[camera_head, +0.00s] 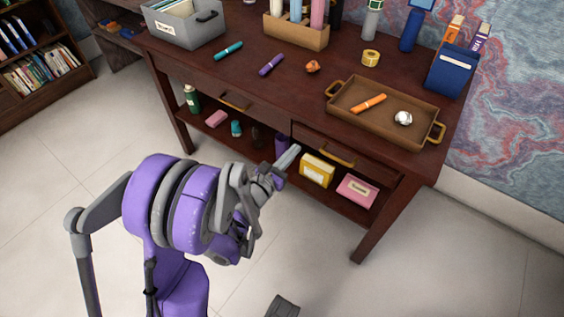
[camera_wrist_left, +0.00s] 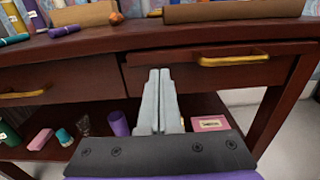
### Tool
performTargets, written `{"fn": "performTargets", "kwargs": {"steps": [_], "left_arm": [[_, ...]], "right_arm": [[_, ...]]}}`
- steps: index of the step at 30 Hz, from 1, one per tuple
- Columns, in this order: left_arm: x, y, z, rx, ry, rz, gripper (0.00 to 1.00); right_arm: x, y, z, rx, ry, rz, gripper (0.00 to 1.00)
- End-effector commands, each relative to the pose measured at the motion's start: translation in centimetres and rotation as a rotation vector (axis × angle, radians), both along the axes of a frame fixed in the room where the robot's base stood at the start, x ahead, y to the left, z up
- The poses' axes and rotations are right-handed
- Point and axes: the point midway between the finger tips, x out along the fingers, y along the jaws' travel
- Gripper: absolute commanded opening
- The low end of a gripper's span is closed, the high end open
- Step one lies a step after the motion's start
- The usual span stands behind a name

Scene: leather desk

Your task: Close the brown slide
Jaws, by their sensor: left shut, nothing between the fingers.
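The desk has two brown drawers under its top. The right drawer (camera_head: 362,160), with a brass handle (camera_head: 338,153), appears to stand out slightly from the desk front; it also shows in the wrist view (camera_wrist_left: 180,75). The left drawer (camera_head: 205,84) looks flush, and it too shows in the wrist view (camera_wrist_left: 75,77). My left gripper (camera_head: 292,154) is shut and empty, in front of and below the left end of the right drawer. In the wrist view its fingers (camera_wrist_left: 160,78) point toward that drawer's front, left of the handle. I cannot tell whether they touch.
On the desk (camera_head: 300,85) is a brown tray (camera_head: 368,127) with an orange marker, above the right drawer. A lower shelf holds a yellow box (camera_head: 317,171), a pink box (camera_head: 357,191) and a purple cup (camera_head: 281,145).

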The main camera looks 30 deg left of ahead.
Motion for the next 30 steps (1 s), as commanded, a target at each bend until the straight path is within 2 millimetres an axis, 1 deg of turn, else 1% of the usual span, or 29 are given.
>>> {"fn": "performTargets", "kwargs": {"steps": [1, 3, 6, 9, 14, 24, 26, 29, 30], "left_arm": [[1.1, -0.1, 0.0, 0.0, 0.001, -0.002, 0.0], [2.4, -0.1, 0.0, -0.002, 0.0, 0.0, 0.0], [3.8, -0.2, 0.0, -0.001, 0.0, -0.001, 0.0], [4.8, -0.2, 0.0, -0.002, 0.0, 0.001, 0.0], [5.4, -0.2, 0.0, 0.0, 0.001, 0.002, 0.0], [5.5, -0.2, 0.0, -0.001, 0.0, 0.001, 0.0], [6.0, -0.2, 0.0, -0.001, 0.0, 0.001, 0.0], [7.4, -0.3, 0.0, -0.003, -0.001, 0.0, 0.0], [8.1, -0.3, 0.0, -0.003, -0.001, -0.001, 0.0]], "right_arm": [[0.0, 0.0, 0.0, 0.0, 0.0, 0.0, 0.47], [0.0, 0.0, 0.0, 0.0, 0.0, 0.0, 0.47], [0.0, 0.0, -0.1, 0.0, 0.0, 0.0, 0.47], [0.0, 0.0, -0.2, 0.0, 0.001, 0.0, 0.47], [0.0, 0.0, -0.2, 0.0, 0.001, 0.0, 0.47], [0.0, 0.0, -0.2, 0.0, 0.001, 0.0, 0.47], [0.0, 0.0, -0.1, 0.0, 0.0, 0.0, 0.47], [0.0, 0.0, 0.0, 0.0, 0.0, 0.0, 0.47], [0.0, 0.0, 0.1, 0.0, 0.0, 0.0, 0.47]]}}
